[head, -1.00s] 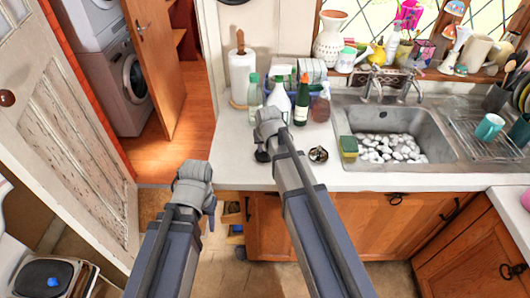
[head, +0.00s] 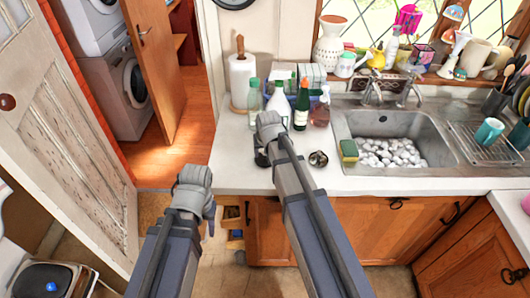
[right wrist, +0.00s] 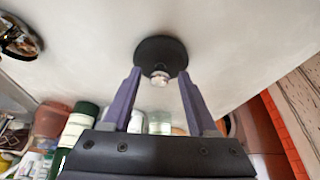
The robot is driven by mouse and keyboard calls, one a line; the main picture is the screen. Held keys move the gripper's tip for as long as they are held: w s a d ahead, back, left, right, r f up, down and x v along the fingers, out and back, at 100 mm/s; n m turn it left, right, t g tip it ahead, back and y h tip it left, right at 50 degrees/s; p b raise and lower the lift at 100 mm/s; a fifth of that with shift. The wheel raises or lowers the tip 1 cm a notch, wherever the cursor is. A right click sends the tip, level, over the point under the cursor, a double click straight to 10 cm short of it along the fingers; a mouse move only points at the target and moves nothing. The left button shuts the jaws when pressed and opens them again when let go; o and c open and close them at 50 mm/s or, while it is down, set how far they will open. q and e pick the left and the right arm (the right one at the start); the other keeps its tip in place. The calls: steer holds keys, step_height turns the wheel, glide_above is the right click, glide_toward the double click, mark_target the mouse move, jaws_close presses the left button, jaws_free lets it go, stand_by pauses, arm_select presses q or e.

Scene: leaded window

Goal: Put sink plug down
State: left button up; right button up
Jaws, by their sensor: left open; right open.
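The sink plug is a black disc with a small metal knob. In the right wrist view the plug (right wrist: 160,52) appears to rest on the pale countertop, just beyond my right gripper (right wrist: 158,75). The fingers are apart, one on each side of the knob, with visible gaps. In the head view my right gripper (head: 263,152) is over the counter left of the sink, mostly hiding the dark plug. My left gripper (head: 210,215) is open and empty, in front of the counter edge. The sink (head: 435,133) holds a heap of pale lumps.
A round metal strainer (head: 318,158) lies right of my right gripper. A green and yellow sponge (head: 348,151) sits by the sink edge. Several bottles (head: 301,105) and a paper towel roll (head: 242,80) stand behind. The counter's front left corner (head: 228,175) is clear.

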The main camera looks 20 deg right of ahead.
steer(key=d+p+v, duration=0.1)
steer(key=p+v, duration=1)
steer(key=v, duration=0.1)
steer(key=s+a+n+g, duration=0.2)
steer(key=s+a, duration=0.4)
steer(key=s, duration=0.3)
steer(key=s+a+f+n+g, duration=0.1)
steer(key=s+a+n+g, duration=0.1)
steer(key=s+a, duration=0.5)
steer(key=s+n, duration=0.1)
steer(key=s, duration=0.2)
steer(key=shift+s+f+n+g+h, duration=0.2)
steer(key=shift+n+g+h, duration=0.1)
steer(key=shift+g+h, duration=0.1)
